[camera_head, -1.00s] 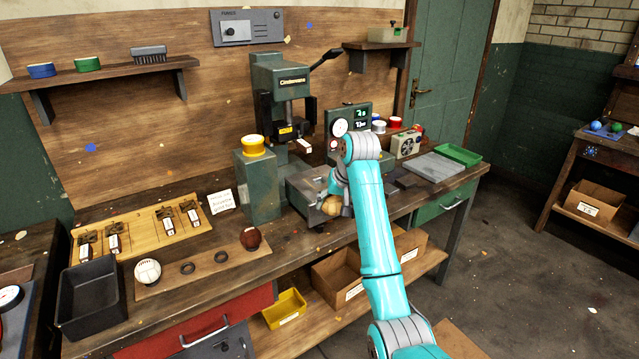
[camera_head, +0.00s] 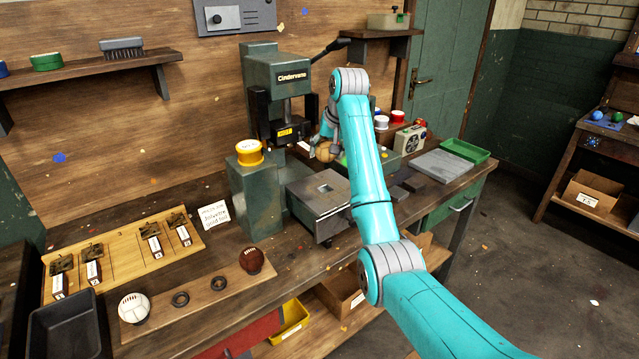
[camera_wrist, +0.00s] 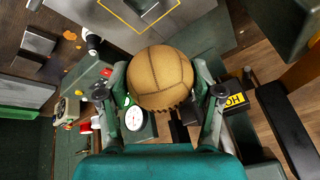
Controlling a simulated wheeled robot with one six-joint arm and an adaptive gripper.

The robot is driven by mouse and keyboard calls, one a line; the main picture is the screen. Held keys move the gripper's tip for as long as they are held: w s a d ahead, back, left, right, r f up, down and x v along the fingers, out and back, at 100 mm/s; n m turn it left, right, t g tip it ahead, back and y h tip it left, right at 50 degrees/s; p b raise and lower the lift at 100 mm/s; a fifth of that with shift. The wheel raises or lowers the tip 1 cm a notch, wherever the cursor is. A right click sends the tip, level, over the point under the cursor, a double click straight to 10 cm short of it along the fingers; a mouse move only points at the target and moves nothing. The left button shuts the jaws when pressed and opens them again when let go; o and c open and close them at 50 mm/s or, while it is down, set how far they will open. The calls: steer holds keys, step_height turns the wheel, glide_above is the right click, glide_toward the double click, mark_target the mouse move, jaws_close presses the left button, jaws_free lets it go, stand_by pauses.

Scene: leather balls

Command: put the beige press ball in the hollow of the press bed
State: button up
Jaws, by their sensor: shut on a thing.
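The beige press ball (camera_head: 325,150) is a stitched tan leather ball. My gripper (camera_head: 326,143) is shut on it, holding it up beside the press head (camera_head: 285,130), right of it in the head view. In the wrist view the ball (camera_wrist: 160,75) sits between both fingers of my gripper (camera_wrist: 160,88). The press bed (camera_head: 310,203) is a grey slab jutting from the press, with a small pale square on top; the ball is apart from it. My arm covers the bed's right side. I cannot make out the hollow's depth.
A dial and display unit is partly behind my arm. A brown ball (camera_head: 251,261) and a white ball (camera_head: 134,308) rest on a wooden strip. A label by the press reads HOT (camera_wrist: 237,99).

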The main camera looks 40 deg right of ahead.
step_height(320, 180, down, 10)
steer(key=shift+r, duration=0.1)
stand_by(0.4)
steer(key=o, duration=1.2)
